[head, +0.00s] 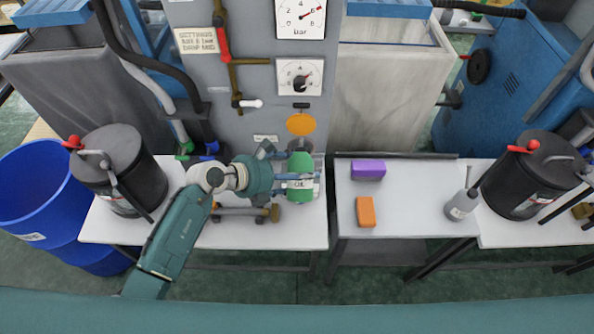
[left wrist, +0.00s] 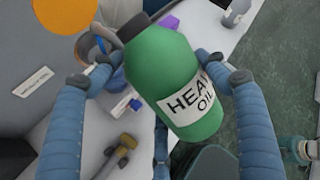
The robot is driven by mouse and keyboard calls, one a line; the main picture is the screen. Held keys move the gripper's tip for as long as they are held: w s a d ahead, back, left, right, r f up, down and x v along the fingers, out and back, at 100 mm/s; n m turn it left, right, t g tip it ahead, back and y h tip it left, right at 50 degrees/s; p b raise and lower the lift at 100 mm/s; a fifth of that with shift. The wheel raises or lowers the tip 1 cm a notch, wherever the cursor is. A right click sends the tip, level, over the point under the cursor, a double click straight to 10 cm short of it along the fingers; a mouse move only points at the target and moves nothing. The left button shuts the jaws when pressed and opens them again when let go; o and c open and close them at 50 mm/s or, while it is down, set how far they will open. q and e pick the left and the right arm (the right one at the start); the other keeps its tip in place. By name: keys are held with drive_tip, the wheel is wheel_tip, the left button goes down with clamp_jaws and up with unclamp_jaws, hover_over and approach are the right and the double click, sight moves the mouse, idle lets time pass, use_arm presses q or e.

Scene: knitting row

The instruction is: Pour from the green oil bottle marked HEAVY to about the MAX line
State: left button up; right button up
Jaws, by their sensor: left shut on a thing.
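The green oil bottle (head: 300,164) stands out over the right end of the left bench in the head view, just in front of the grey panel. In the left wrist view the bottle (left wrist: 165,70) fills the middle, with a white label reading HEAVY OIL and a dark cap at its upper left. My left gripper (head: 297,181) is shut on the bottle, with one finger on each side of its body. Whether the bottle touches the bench is hard to tell. No MAX line is readable. My right gripper is not in view.
An orange disc (head: 300,125), gauges (head: 300,77) and pipes (head: 235,75) are on the panel. A brass-ended tool (head: 262,213) lies near my left arm. Purple (head: 368,169) and orange (head: 366,211) blocks, a grey bottle (head: 461,205) and black pots (head: 120,165) stand on the benches.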

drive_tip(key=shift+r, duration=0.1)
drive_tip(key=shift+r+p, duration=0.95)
drive_tip(key=shift+p, duration=0.05)
idle(6.9)
